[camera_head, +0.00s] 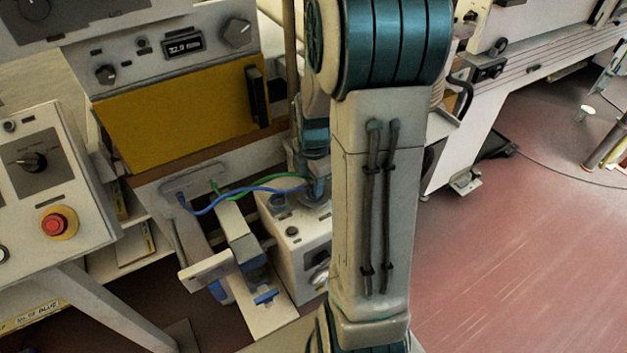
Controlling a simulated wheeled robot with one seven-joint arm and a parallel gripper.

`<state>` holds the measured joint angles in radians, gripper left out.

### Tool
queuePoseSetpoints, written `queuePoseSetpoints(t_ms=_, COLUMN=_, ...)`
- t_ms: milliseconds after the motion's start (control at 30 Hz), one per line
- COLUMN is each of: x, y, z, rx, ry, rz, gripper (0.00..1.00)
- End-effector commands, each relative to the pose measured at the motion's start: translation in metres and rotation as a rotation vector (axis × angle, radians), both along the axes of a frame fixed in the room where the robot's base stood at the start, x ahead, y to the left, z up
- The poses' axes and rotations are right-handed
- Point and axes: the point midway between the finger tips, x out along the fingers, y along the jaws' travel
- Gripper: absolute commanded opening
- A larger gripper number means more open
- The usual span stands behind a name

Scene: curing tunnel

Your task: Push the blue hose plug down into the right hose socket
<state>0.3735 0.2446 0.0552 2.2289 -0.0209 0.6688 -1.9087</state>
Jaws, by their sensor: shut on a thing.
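The blue hose (240,191) runs from a grey plate on the machine front to my gripper (315,190). My gripper is low over the top of a white box (300,240), partly behind my upright arm link. It is shut on the blue hose plug at the hose's end; the plug itself is too small and covered to make out. A dark round fitting (279,201) shows on the box top, left of my gripper. The right hose socket is hidden around my gripper, so I cannot tell whether plug and socket touch.
A green hose (262,187) runs close beside the blue one and ends near my gripper. A yellow panel (180,115) stands behind. Grey and white brackets (237,235) stick out left of the box. A control box with a red button (55,224) stands at left.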

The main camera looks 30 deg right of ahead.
Motion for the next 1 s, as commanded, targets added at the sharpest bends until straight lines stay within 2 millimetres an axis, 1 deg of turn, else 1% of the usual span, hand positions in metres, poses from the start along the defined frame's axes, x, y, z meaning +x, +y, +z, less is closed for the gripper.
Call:
queuePoseSetpoints(t_ms=567, x=0.0, y=-0.0001, z=-0.006, rx=0.0, ry=0.0, rz=0.0, gripper=0.05)
queuePoseSetpoints(t_ms=867, x=0.0, y=0.0, z=-0.0055, rx=0.0, ry=0.0, rz=0.0, gripper=0.05)
queuePoseSetpoints(t_ms=900, x=0.0, y=0.0, z=-0.0055, rx=0.0, ry=0.0, rz=0.0, gripper=0.4)
queuePoseSetpoints(t_ms=933, x=0.0, y=0.0, z=-0.0055, rx=0.0, ry=0.0, rz=0.0, gripper=0.48)
queuePoseSetpoints(t_ms=967, x=0.0, y=0.0, z=-0.0055, rx=0.0, ry=0.0, rz=0.0, gripper=0.54)
queuePoseSetpoints(t_ms=1000, x=0.0, y=0.0, z=-0.0055, rx=0.0, ry=0.0, rz=0.0, gripper=0.54)
